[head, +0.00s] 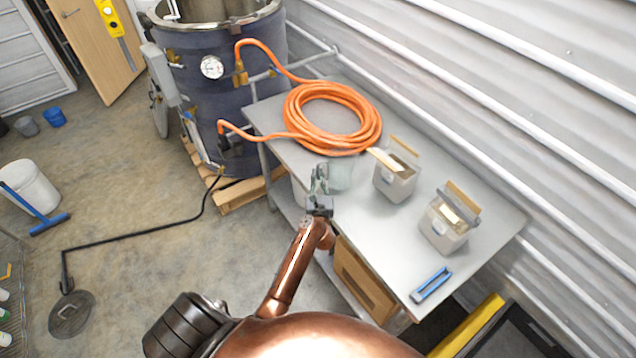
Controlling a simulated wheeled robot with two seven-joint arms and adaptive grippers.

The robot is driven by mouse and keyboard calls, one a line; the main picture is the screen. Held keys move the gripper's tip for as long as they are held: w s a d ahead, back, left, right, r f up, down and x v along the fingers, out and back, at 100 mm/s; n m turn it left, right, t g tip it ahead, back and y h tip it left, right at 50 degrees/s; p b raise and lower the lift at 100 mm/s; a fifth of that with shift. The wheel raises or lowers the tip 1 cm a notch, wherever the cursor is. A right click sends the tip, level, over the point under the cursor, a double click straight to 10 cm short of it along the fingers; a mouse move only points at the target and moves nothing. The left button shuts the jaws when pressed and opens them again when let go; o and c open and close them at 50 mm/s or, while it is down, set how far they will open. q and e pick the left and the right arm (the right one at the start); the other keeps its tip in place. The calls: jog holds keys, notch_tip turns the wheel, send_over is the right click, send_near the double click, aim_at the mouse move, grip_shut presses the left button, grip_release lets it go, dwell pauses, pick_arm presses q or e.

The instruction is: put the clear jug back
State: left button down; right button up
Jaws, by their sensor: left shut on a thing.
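The clear jug (342,174) is see-through and pale. It shows at the front edge of the grey metal table (470,200), just below the orange hose coil. My left gripper (319,182) is shut on it, at the jug's left side, and partly covers it. I cannot tell whether the jug's base touches the tabletop. My right gripper is not in view.
An orange hose coil (367,130) lies on the table. Two grey tubs (393,184) (440,234) with contents stand right of the jug. A blue tool (431,285) lies near the front right. A large dark vessel (205,100) stands left on a pallet (240,196).

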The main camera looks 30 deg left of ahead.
pick_arm(q)
jog(key=shift+f+b, duration=0.35)
jog(key=shift+f, duration=1.15)
jog(key=shift+f, duration=0.15)
jog(key=c, duration=2)
grip_release()
jog(key=shift+c, duration=0.2)
jog(key=shift+r, duration=0.25)
jog(key=v, duration=0.7)
jog(key=shift+s, duration=0.2)
jog(key=shift+d+f, duration=0.1)
jog(key=shift+d, duration=0.05)
